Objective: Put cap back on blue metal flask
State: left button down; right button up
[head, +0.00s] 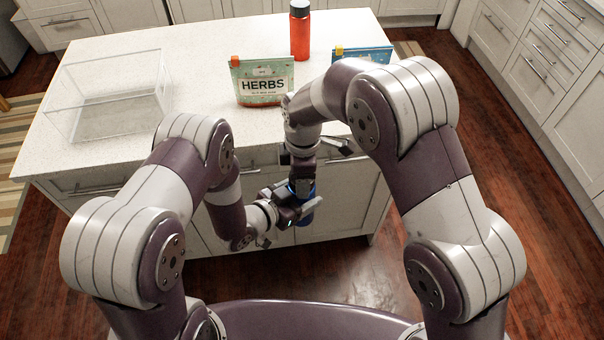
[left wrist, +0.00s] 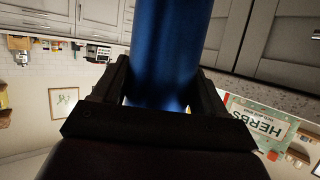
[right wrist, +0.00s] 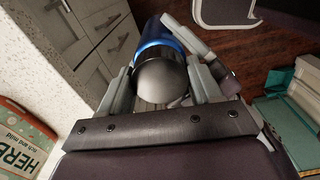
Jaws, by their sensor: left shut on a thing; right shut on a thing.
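The blue metal flask (head: 307,213) is held in front of the island, below its worktop. My left gripper (head: 289,207) is shut on its body; the flask fills the space between the fingers in the left wrist view (left wrist: 165,50). My right gripper (head: 302,178) is above the flask, shut on the grey rounded cap (right wrist: 163,82). In the right wrist view the cap lies in line with the flask's blue top (right wrist: 158,36), at its mouth. I cannot tell whether it is seated or slightly apart. The cap is mostly hidden in the head view.
On the white island top (head: 200,60) stand a clear open box (head: 108,115), a green herbs pouch (head: 263,82), an orange bottle with a black cap (head: 300,35) and a blue pouch (head: 365,54). The island's front edge is close behind my grippers.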

jog(key=o, duration=1.2)
jog(key=shift+r, duration=2.25)
